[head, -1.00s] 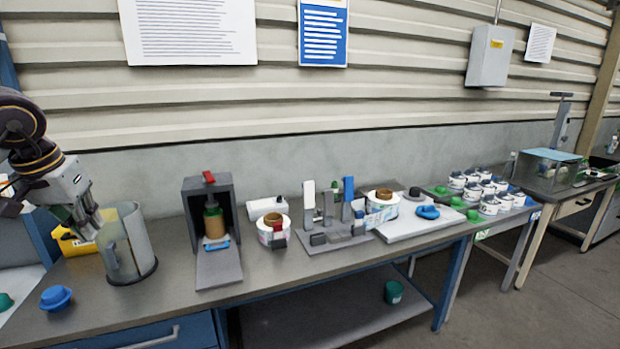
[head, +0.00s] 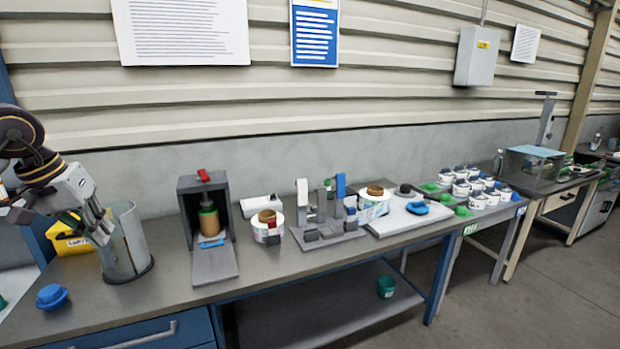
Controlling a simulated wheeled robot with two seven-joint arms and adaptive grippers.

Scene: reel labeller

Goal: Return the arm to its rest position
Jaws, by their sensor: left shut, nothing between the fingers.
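My left gripper (head: 103,231) comes in from the left edge of the head view. Its fingers are shut and empty. It is in front of or at the upper left rim of a grey, curved, open-topped guard (head: 126,245) on the bench; I cannot tell whether they touch. The left arm is bent, with its dark joint at the picture's edge. My right gripper is not in view.
The workbench (head: 180,290) holds a yellow bin (head: 68,240), a blue knob-like piece (head: 52,297), a dark open box with a bottle (head: 209,218), label reels (head: 267,226) and a grey fixture (head: 325,238). Several white jars (head: 478,200) stand further right. The bench front is mostly clear.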

